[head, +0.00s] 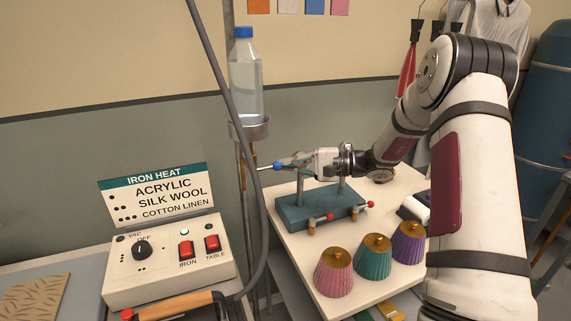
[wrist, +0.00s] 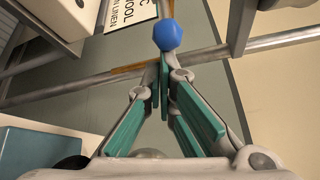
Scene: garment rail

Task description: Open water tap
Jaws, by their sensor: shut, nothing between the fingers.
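A small blue knob (head: 278,165), which looks like the tap's handle, sits on a thin light rod by the upright pole under the water bottle. In the wrist view the blue knob (wrist: 168,35) is faceted and lies just beyond my fingertips. My gripper (head: 291,163) points left at it, above the table. In the wrist view my gripper (wrist: 164,72) has its green-padded fingers together with nothing between them. Whether the fingertips touch the knob, I cannot tell. The clear bottle (head: 246,85) with a blue cap stands upright in a ring holder (head: 250,130). The tap's outlet is not clear.
A teal block with posts and red-ended fittings (head: 320,208) stands on the white table (head: 305,245) below my gripper. Pink (head: 334,272), teal (head: 373,258) and purple (head: 408,243) fluted cones stand in front. A grey hose (head: 228,100) and a control box (head: 170,265) are at left.

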